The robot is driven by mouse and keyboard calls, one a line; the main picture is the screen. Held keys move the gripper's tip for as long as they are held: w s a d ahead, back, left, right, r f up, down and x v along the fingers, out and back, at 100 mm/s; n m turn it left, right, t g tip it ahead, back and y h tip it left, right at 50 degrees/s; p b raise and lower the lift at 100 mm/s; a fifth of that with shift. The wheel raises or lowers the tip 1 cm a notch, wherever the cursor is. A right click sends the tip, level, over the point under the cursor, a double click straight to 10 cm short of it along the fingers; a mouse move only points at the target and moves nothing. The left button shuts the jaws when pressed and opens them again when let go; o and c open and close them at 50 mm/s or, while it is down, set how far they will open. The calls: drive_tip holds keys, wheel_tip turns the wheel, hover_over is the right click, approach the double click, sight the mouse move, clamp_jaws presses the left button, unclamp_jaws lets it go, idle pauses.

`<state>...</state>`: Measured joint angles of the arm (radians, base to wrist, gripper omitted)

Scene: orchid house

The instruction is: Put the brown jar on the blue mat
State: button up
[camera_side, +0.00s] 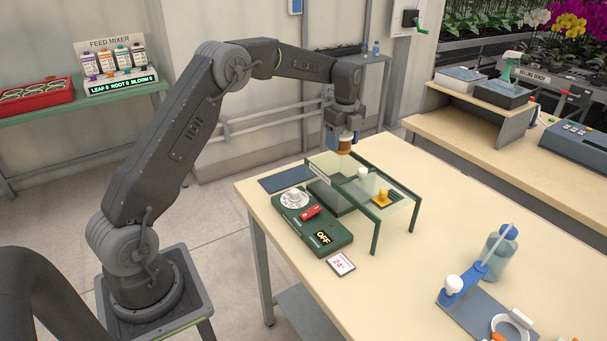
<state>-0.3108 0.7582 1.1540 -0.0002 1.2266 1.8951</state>
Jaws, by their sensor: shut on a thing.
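My gripper (345,138) points down above the far left part of the table, shut on the brown jar (345,148). The jar is small and mostly hidden by the jaws. It appears above the back edge of a clear-topped green frame; I cannot tell the exact gap. The blue mat (284,179) lies flat on the table's left side, left of the frame and behind the green control box. It looks bare, and the jar is up and to the right of it in the picture.
The green-legged frame (416,215) stands with a white knob and a yellow piece (381,198) at its top. The green box (318,236) has a dial and a red switch. A card (341,264) lies in front. A bottle (498,250) stands at right.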

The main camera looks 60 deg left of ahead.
wheel_tip(320, 180, up, 2)
drive_tip(key=s+a, duration=2.1)
drive_tip(key=s, duration=0.1)
hover_over(280, 181)
drive_tip(key=f, duration=1.2)
drive_tip(key=shift+s+a+f, duration=0.2)
drive_tip(key=shift+w+d+f, duration=0.15)
drive_tip(key=shift+w+f, duration=0.15)
drive_tip(key=shift+f, duration=1.85)
drive_tip(key=shift+f, duration=0.15)
